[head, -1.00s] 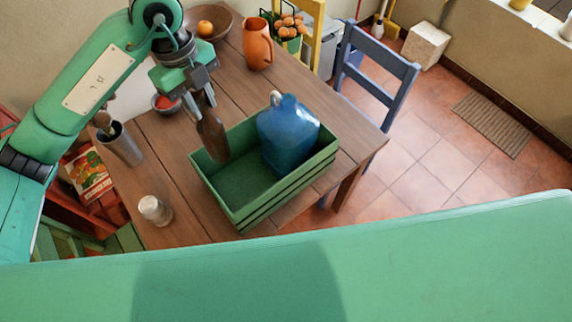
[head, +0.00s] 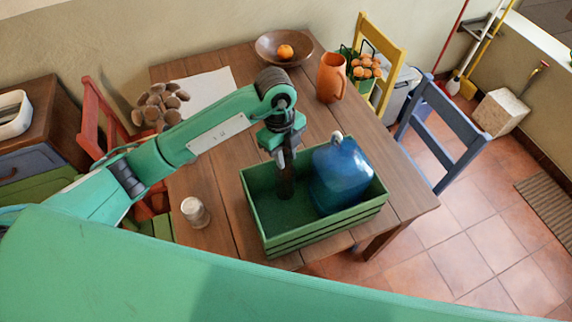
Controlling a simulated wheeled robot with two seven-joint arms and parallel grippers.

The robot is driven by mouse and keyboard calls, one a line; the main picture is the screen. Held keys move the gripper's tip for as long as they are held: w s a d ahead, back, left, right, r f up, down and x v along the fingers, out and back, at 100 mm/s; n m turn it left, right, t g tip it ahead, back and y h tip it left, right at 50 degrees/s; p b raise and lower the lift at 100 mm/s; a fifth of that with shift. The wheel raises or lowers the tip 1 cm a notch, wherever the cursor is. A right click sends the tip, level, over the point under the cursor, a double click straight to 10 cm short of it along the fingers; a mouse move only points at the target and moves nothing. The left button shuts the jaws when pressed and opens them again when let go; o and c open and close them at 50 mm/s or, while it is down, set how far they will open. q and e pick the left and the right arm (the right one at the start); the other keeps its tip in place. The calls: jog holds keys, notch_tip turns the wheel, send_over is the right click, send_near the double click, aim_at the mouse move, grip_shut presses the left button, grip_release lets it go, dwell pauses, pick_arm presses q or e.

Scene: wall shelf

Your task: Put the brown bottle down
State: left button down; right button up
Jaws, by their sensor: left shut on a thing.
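My left gripper (head: 281,158) points down over the green crate (head: 325,232) on the wooden table. It is shut on the brown bottle (head: 286,184), a dark, narrow shape that stands about upright within the crate's walls. The bottle is to the left of the big blue jug (head: 342,176), which fills the crate's right part. The gripper hides the bottle's top. I cannot tell whether its base touches the crate floor. My right gripper is out of view.
A glass jar (head: 195,212) stands left of the crate. An orange pitcher (head: 331,78) and a bowl (head: 283,47) with an orange fruit stand at the back. A pale sheet (head: 205,88) lies behind my arm. The crate's left floor is bare.

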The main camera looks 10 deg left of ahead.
aim_at(286, 169)
pick_arm(q)
notch_tip(286, 169, down, 7)
jog(key=shift+r+p, duration=0.2)
jog(key=shift+p, duration=0.45)
jog(key=shift+f, duration=0.2)
jog(key=c, duration=1.2)
grip_release()
jog(key=shift+o, duration=0.2)
jog(key=shift+r, duration=0.1)
